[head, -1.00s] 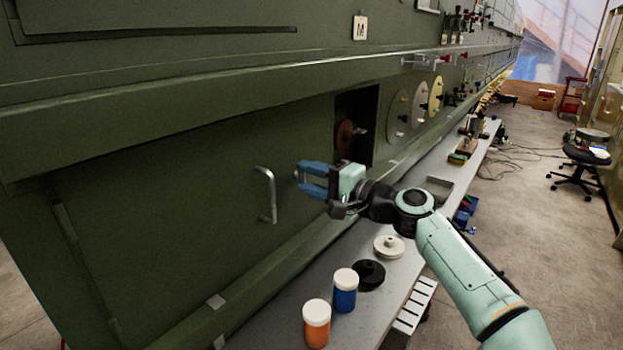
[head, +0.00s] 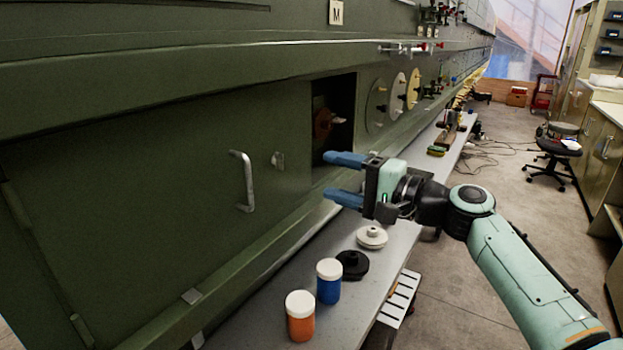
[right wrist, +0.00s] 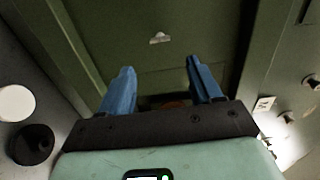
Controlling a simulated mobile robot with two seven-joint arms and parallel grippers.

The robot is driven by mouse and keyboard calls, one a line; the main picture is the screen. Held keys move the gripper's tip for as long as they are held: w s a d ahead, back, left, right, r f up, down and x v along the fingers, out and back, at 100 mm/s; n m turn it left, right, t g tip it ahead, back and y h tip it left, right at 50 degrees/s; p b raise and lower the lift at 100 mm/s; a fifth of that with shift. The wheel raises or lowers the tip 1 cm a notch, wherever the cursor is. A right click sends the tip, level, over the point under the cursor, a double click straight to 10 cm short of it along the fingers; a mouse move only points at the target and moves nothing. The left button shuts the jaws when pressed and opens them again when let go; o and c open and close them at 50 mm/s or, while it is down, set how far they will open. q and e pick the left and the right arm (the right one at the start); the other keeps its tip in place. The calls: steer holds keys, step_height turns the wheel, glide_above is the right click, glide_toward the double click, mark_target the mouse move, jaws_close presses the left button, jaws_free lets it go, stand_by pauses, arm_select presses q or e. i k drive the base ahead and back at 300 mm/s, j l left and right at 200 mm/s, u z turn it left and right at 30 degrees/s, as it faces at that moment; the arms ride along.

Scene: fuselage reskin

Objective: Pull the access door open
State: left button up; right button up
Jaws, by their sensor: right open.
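The access door (head: 130,190) is a wide dark green panel on the left in the head view, and it looks closed. A pale bar handle (head: 245,180) stands on its right part. My left gripper is not in view.
An open recess (head: 334,118) with a reddish part lies behind my right gripper. A grey bench (head: 265,320) below holds an orange jar (head: 300,318), a blue jar (head: 328,285), a black disc (head: 352,265) and a white disc (head: 371,237).

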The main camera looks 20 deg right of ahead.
mark_target(127, 213)
steer(key=k+l, duration=0.8)
steer(key=l, duration=0.1)
